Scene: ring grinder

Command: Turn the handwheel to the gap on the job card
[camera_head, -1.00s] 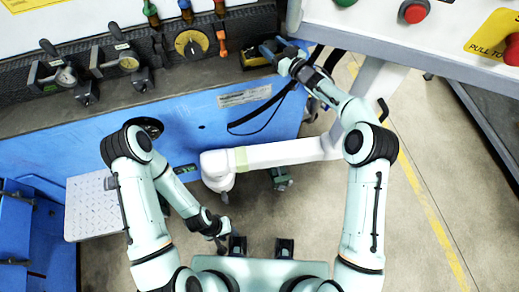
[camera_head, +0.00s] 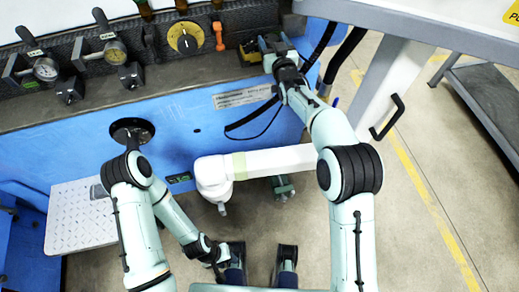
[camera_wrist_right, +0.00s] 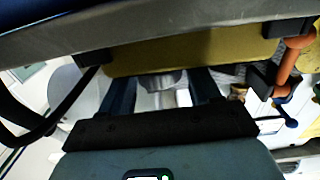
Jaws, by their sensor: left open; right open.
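A round yellow dial with a dark centre (camera_head: 185,38) sits on the machine's dark front ledge; I cannot tell whether it is the handwheel. I cannot make out a job card. My right gripper (camera_head: 266,46) is at the ledge, right of the dial, beside a small yellow-and-black part (camera_head: 250,52). In the right wrist view the right gripper's fingers (camera_wrist_right: 162,92) are apart, with a silvery round part (camera_wrist_right: 160,80) beyond them under a yellow plate (camera_wrist_right: 195,52). My left gripper (camera_head: 222,266) is low and away from the machine, small in view; it is open.
Open floor (camera_head: 430,180) lies further right.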

